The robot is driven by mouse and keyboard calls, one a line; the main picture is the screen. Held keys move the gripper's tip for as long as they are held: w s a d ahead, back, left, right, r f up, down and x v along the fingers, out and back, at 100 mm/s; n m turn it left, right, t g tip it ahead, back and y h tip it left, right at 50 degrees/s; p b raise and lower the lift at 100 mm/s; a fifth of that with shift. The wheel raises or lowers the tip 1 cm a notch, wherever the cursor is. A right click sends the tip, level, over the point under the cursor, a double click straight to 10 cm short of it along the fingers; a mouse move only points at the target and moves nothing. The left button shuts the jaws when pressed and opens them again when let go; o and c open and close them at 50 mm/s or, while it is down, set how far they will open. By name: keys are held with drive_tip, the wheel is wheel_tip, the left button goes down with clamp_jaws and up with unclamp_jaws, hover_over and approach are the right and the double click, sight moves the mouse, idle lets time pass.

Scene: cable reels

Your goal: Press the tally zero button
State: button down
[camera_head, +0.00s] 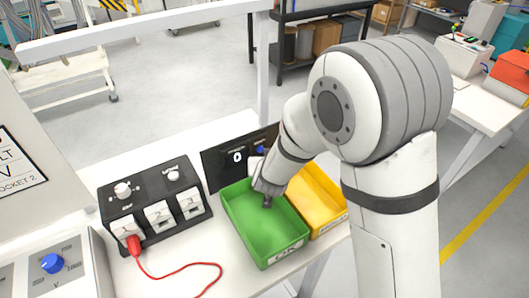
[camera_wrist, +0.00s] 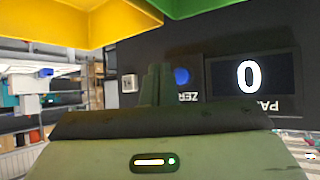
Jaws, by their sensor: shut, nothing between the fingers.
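The blue tally zero button (camera_wrist: 182,76) is on a dark upright panel (camera_wrist: 225,35), beside the "ZERO" lettering, which reads upside down in the wrist view. A display (camera_wrist: 249,77) next to it shows 0. In the head view, the button (camera_head: 259,149) is just above my wrist, with the display (camera_head: 237,157) to its left. My gripper (camera_wrist: 157,72) is shut and empty. Its fingertips are just left of the button in the wrist view, pointing towards the panel. I cannot tell the remaining gap. My wrist hides part of the panel in the head view.
A green bin (camera_head: 236,217) lies below my wrist, with a yellow bin (camera_head: 331,213) to its right. A black socket box (camera_head: 133,188) with a red plug (camera_head: 134,245) and cable stands left. A grey knob box (camera_head: 88,262) is nearer.

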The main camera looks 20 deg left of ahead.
drive_tip(key=s+d+b, duration=0.1)
drive_tip(key=s+d, duration=0.1)
drive_tip(key=shift+s+d, duration=0.15)
drive_tip(key=shift+d, duration=0.25)
idle(0.5)
drive_tip(key=s+d+r+m+g, duration=0.1)
drive_tip(key=s+d+r+g, duration=0.1)
drive_tip(key=d+r, duration=0.45)
drive_tip(key=s+d+r+g, duration=0.15)
drive_tip(key=d+r, duration=0.25)
drive_tip(key=d, duration=0.5)
drive_tip(key=s+d+r+m+g+h, duration=0.2)
drive_tip(key=s+d+r+g+h, duration=0.1)
drive_tip(key=s+d, duration=1.2)
drive_tip(key=shift+r+m, duration=0.4)
drive_tip(key=shift+r, duration=0.15)
